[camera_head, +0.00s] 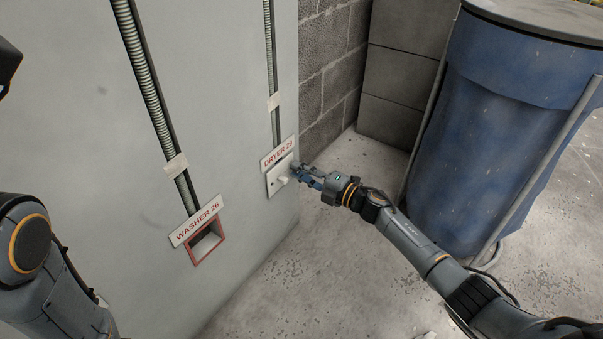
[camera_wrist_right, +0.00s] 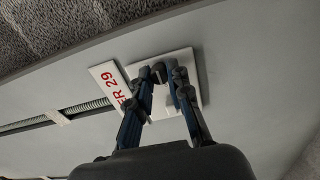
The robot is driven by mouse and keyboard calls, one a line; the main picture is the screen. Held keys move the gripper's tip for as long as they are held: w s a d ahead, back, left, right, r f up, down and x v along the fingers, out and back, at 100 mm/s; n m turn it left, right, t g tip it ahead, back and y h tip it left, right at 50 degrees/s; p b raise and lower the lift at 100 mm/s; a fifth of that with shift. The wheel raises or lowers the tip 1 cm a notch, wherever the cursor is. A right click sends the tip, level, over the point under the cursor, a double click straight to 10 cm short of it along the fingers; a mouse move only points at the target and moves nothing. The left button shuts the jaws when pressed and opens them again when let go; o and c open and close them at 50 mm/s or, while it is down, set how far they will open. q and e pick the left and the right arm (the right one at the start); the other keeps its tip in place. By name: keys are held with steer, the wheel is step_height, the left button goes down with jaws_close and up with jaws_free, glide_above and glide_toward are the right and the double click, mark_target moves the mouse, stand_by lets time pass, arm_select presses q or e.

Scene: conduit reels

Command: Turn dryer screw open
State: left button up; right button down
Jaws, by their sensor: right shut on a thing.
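The DRYER 29 cover plate (camera_head: 274,187) is a small white plate on the grey wall panel, under its label (camera_head: 277,152). A small pale screw or knob (camera_head: 283,180) shows on the plate. My right gripper (camera_head: 297,170) is at the plate, its blue-and-black fingers reaching it from the right. In the right wrist view my gripper (camera_wrist_right: 169,73) has both fingertips in front of the white plate (camera_wrist_right: 186,58), close together. It is shut on the dryer screw, which the fingertips mostly hide. My left arm shows at the left edge; its gripper is out of view.
WASHER 26 (camera_head: 197,221) has a red-framed open recess (camera_head: 207,243) in the panel to the left. Two ribbed conduits (camera_head: 152,85) run up the panel. A large blue barrel (camera_head: 505,120) stands at right, behind my right arm. The concrete floor between is clear.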

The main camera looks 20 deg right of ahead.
stand_by(0.3)
steer(key=shift+f, duration=0.1)
steer(key=c, duration=1.2)
jaws_free()
steer(key=v, duration=1.2)
